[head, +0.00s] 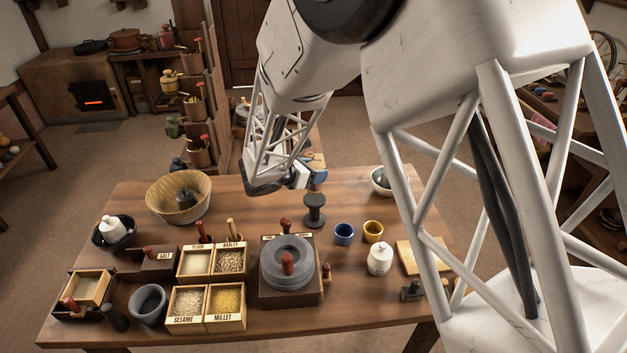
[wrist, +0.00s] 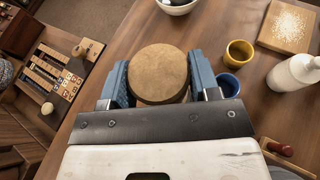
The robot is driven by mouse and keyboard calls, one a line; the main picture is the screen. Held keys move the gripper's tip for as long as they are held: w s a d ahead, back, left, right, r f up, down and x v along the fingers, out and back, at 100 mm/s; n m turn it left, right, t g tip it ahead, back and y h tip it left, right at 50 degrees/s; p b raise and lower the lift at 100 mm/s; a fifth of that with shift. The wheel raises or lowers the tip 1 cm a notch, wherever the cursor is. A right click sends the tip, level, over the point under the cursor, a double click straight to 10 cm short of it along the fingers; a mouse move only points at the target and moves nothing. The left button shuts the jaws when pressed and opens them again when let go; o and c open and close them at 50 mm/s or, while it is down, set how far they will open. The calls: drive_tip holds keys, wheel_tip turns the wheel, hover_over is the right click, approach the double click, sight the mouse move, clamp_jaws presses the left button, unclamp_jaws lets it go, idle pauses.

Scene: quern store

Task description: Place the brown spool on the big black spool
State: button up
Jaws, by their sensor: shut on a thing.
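The brown spool (wrist: 158,73) shows in the wrist view as a round brown top between the two blue fingers of my gripper (wrist: 159,84). My gripper is shut on it. In the head view my gripper (head: 312,174) is above the far middle of the table, and the held spool is mostly hidden there. The big black spool (head: 315,211) stands upright on the table, a little below and nearer than my gripper in that picture. I cannot make it out in the wrist view. The two spools look apart.
A stone quern (head: 287,262) sits in front of the black spool. A blue cup (head: 344,234), a yellow cup (head: 373,231) and a white jar (head: 379,260) stand to its right. A wide wooden bowl (head: 160,202) and grain boxes (head: 188,309) are on the left.

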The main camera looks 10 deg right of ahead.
drive_tip(key=shift+f, duration=1.75)
drive_tip(key=shift+f, duration=0.15)
drive_tip(key=o, duration=0.9)
drive_tip(key=shift+o, duration=0.2)
drive_tip(key=shift+r, duration=0.2)
drive_tip(key=v, duration=1.2)
